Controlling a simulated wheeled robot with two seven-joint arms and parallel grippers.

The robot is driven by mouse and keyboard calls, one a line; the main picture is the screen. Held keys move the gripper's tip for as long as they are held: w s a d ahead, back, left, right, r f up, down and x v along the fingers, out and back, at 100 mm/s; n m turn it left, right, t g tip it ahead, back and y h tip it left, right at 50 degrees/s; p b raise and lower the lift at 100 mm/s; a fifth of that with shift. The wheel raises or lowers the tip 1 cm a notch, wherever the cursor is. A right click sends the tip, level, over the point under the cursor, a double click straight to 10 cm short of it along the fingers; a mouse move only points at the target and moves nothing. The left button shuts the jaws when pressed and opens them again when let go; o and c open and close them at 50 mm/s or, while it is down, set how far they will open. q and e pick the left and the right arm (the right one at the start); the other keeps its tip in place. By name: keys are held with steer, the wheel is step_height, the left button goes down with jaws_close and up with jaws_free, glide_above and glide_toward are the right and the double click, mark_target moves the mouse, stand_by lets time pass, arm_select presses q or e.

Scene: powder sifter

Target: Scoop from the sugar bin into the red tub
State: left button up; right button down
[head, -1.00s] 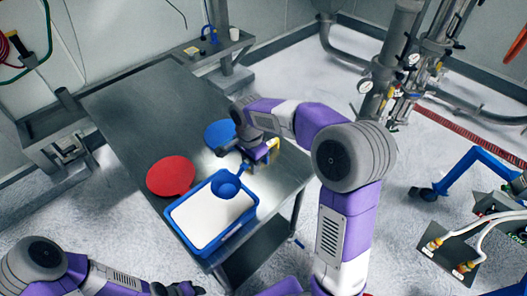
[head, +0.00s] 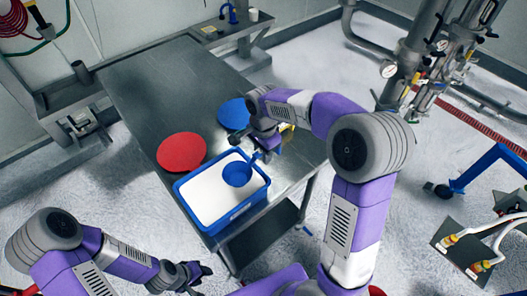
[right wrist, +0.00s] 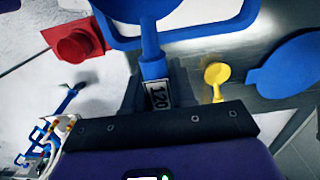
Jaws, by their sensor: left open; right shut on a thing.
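The sugar bin (head: 247,209) is a blue rectangular tub of white sugar at the table's near end. My right gripper (head: 263,147) is shut on the handle of a blue scoop (head: 238,174). The scoop's round bowl is over the bin's far right part; I cannot tell if it touches the sugar. In the right wrist view the scoop handle (right wrist: 152,63) shows a "120" label. A flat-looking red round thing (head: 182,152) lies left of the bin, perhaps the red tub; its depth is unclear. My left gripper (head: 198,272) is open, off the table's near edge.
A blue round thing (head: 235,113) lies behind the bin; it also shows in the right wrist view (right wrist: 290,65). A yellow scoop-like thing (right wrist: 216,75) is near my right gripper. The far part of the metal table (head: 160,95) is clear. Pipework (head: 425,60) stands at the right.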

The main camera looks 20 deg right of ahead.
steer(key=shift+w+a+f+b, duration=0.7)
steer(key=shift+w+a+f, duration=0.15)
steer(key=shift+w+f, duration=1.85)
steer(key=s+d+r+p, duration=0.1)
steer(key=s+r+p, duration=0.2)
steer(key=r, duration=0.5)
steer(key=shift+s+p, duration=0.3)
steer(key=shift+p, duration=0.4)
steer(key=shift+d, duration=0.1)
steer(key=shift+w+a+f+g+h+p, duration=0.25)
steer(key=shift+g+p, duration=0.7)
steer(key=shift+p, duration=1.2)
steer(key=shift+w+g+h+p, duration=0.4)
steer(key=shift+g+p, duration=0.6)
steer(key=shift+p, duration=1.15)
steer(key=shift+w+a+f+g+h+p, duration=0.15)
steer(key=shift+w+g+p, duration=0.55)
steer(key=shift+p, duration=1.45)
steer(key=shift+s+g, duration=0.25)
